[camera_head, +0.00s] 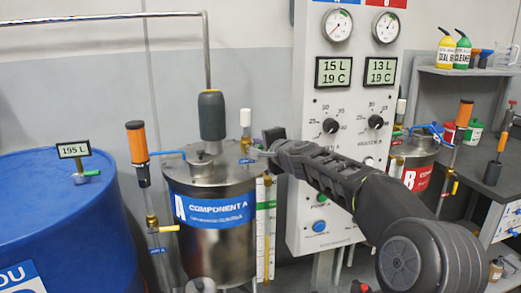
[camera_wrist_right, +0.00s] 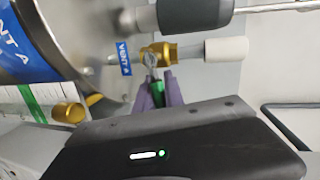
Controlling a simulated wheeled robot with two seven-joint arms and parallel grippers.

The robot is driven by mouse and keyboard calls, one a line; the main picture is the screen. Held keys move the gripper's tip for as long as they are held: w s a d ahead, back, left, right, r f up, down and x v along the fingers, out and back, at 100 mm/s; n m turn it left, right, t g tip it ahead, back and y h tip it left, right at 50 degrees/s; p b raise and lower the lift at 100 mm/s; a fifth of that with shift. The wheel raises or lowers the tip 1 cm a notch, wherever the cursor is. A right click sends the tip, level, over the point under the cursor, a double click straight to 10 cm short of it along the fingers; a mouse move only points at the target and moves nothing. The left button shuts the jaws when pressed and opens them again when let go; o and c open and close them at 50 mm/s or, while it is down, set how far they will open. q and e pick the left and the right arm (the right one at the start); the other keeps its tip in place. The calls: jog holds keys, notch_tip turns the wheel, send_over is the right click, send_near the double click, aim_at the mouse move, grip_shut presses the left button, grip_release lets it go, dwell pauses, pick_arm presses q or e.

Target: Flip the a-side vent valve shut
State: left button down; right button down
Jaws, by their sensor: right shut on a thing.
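The A tank (camera_head: 215,262) is a steel drum with a blue "COMPONENT A" label. At the right of its lid stands the A-side vent valve, a brass body with a white cylinder (camera_head: 245,118) above it. In the right wrist view the brass valve body (camera_wrist_right: 157,52) sits beside a blue "VENT A" tag (camera_wrist_right: 123,58). My right gripper (camera_wrist_right: 159,92) has its purple fingers shut on the valve's green lever (camera_wrist_right: 158,95). In the head view my right gripper (camera_head: 262,150) is at the valve, its fingertips hard to make out. My left gripper is not in view.
A grey-sleeved pipe (camera_head: 211,115) rises from the lid, left of the valve. The gauge panel (camera_head: 345,70) stands close on the right, behind my right arm. A blue drum (camera_head: 40,220) is at left. The B tank (camera_head: 415,150) is beyond the panel.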

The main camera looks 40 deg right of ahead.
jog(key=shift+f+m+b, duration=0.4)
jog(key=shift+f, duration=0.1)
jog(key=shift+r, duration=0.1)
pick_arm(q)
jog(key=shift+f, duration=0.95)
pick_arm(e)
jog(key=shift+a+r+m, duration=0.1)
jog(key=shift+m, duration=0.2)
jog(key=c, duration=1.4)
grip_release()
jog(key=shift+c, duration=0.2)
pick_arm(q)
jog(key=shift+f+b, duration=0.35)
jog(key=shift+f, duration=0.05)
pick_arm(e)
jog(key=v, duration=0.7)
jog(key=shift+s, duration=0.45)
